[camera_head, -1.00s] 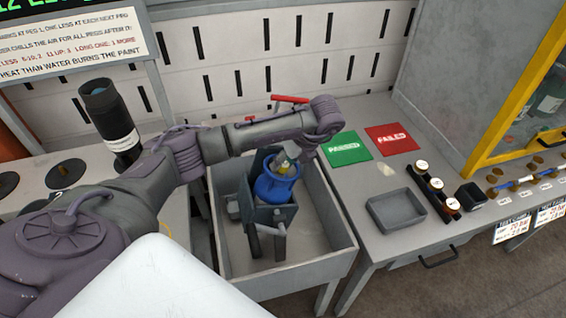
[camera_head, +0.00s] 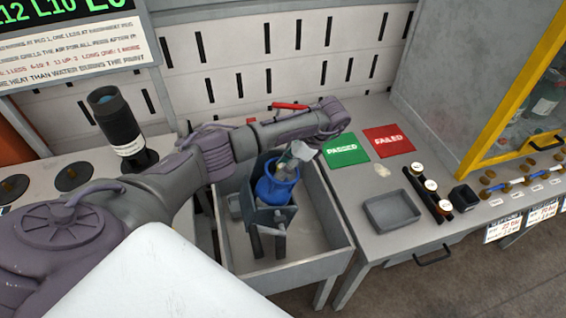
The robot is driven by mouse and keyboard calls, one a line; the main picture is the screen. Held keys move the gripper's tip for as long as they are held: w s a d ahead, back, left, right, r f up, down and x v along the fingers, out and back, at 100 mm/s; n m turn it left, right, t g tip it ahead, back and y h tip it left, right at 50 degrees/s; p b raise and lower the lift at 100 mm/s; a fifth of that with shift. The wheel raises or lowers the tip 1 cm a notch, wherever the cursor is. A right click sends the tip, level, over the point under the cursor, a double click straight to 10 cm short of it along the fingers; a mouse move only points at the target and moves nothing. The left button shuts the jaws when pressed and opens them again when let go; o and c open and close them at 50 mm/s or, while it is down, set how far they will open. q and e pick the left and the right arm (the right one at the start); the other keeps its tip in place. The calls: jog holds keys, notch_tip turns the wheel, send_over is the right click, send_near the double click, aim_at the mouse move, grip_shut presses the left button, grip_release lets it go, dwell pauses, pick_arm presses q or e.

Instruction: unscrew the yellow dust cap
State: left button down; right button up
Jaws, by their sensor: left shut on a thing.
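A blue cylinder (camera_head: 278,188) stands in a grey clamp fixture (camera_head: 268,216) inside the grey sink-like tub (camera_head: 341,262). My left arm reaches in from the left, over the tub. My left gripper (camera_head: 288,160) points down at the top of the cylinder and is shut at the valve end, where the yellow dust cap sits. The fingers and the small scale hide the cap now, so I cannot tell whether it is still on its thread. My right gripper is out of view.
Right of the tub, a table holds the green PASSED mat (camera_head: 345,149), the red FAILED mat (camera_head: 389,141), an empty grey tray (camera_head: 392,210) and a black rack with several round pieces (camera_head: 430,184). A dark canister (camera_head: 117,124) stands at left.

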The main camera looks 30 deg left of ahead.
pick_arm(q)
jog(key=shift+d+f+n, duration=0.1)
jog(key=shift+n, duration=0.3)
jog(key=shift+n+g+h, duration=0.3)
jog(key=shift+n, duration=0.8)
jog(key=n+h+p, duration=0.1)
jog(key=n, duration=0.3)
jog(key=shift+g, duration=0.3)
jog(key=c, duration=0.8)
grip_release()
jog(key=shift+w, duration=0.15)
jog(key=shift+c, duration=0.2)
